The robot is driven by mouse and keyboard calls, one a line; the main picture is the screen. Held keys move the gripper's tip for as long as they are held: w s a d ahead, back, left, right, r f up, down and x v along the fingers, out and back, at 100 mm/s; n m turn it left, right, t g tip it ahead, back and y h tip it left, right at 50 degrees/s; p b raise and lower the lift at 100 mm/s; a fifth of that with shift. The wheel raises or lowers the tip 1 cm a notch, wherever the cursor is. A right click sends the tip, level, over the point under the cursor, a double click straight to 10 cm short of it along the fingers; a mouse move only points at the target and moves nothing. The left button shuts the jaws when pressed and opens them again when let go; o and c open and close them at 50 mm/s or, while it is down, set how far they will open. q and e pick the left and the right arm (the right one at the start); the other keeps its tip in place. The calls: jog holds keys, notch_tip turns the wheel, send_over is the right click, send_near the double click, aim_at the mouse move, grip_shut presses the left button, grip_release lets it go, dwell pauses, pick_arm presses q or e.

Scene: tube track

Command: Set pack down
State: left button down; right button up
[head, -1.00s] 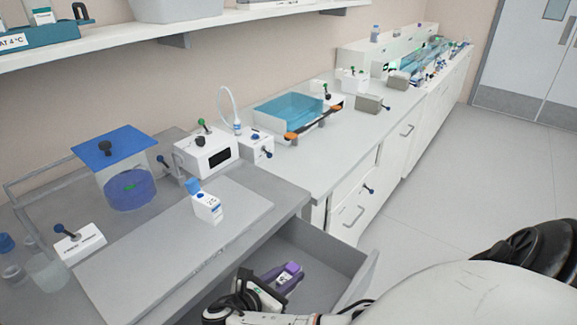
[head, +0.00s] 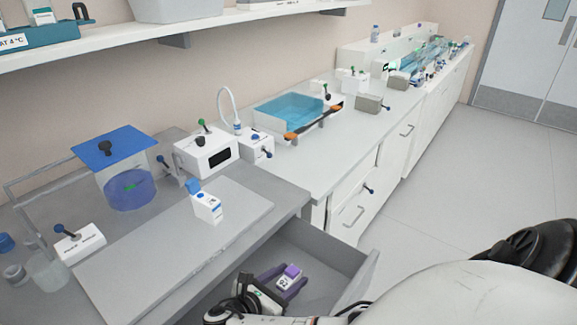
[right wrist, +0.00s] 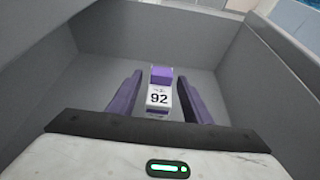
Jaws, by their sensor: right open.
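A small white pack (right wrist: 158,100) with a purple top and the number 92 stands on the floor of the open grey drawer (right wrist: 90,90). In the head view the pack (head: 289,279) shows low in the middle, inside the drawer (head: 330,258). My right gripper (right wrist: 158,78) is open, with one purple finger on each side of the pack and a visible gap to both. In the head view my right gripper (head: 284,277) reaches into the drawer. My left gripper is not in view.
Above the drawer, a grey bench holds a flat board (head: 165,245), a white bottle with a blue cap (head: 206,203) and a blue-lidded clear box (head: 118,170). The drawer walls stand close around my right gripper. The floor to the right is clear.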

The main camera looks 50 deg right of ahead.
jog(key=v, duration=1.2)
